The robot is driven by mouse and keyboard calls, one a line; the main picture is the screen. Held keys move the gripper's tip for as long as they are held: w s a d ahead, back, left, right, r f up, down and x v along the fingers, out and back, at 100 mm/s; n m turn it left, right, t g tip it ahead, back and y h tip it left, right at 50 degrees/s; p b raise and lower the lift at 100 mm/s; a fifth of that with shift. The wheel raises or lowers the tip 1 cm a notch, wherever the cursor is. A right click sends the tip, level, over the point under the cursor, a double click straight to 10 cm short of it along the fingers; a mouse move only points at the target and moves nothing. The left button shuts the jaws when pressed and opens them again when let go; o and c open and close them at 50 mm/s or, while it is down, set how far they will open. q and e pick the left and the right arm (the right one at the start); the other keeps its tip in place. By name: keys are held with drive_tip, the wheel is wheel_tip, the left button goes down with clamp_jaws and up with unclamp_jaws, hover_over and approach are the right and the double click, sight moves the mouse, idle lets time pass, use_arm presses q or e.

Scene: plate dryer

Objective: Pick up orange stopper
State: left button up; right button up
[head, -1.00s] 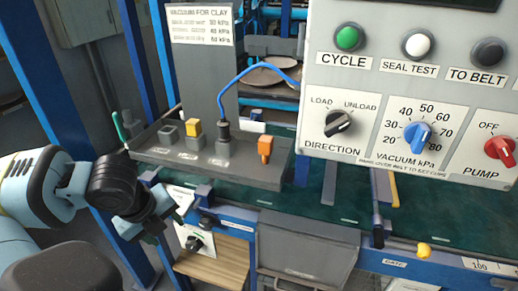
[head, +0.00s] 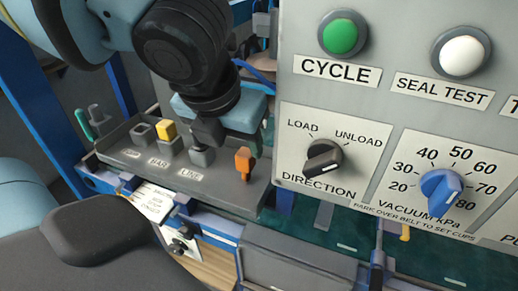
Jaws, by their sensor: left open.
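The orange stopper (head: 244,162) stands upright at the right end of the grey tray (head: 222,192) in the head view. Its top and narrower lower part show. My left gripper (head: 232,137) comes down from above and is open, with its fingers just above and to the left of the stopper. I cannot tell whether a finger touches it. No object shows between the fingers. My right gripper is not in view.
A yellow block (head: 166,130) and a grey plug (head: 201,155) sit in the tray left of the stopper. The control panel (head: 400,120) with knobs and buttons stands close on the right. Green belt (head: 320,228) lies below it.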

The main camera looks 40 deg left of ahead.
sight(245, 154)
use_arm(q)
drive_tip(key=shift+s+f, duration=0.15)
drive_tip(key=shift+s, duration=0.15)
drive_tip(key=shift+b+x, duration=0.35)
drive_tip(key=shift+x, duration=0.65)
drive_tip(key=shift+w+f, duration=0.2)
drive_tip(key=shift+w, duration=0.05)
drive_tip(key=shift+f, duration=0.1)
drive_tip(key=x, duration=0.2)
drive_tip(key=b+x, duration=0.1)
drive_tip(key=x, duration=0.1)
drive_tip(key=shift+w, duration=0.5)
drive_tip(key=shift+w+f, duration=0.1)
drive_tip(key=shift+f, duration=0.15)
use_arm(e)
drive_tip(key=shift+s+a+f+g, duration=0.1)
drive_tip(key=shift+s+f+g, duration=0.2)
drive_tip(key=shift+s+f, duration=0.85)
use_arm(q)
drive_tip(key=c, duration=1.1)
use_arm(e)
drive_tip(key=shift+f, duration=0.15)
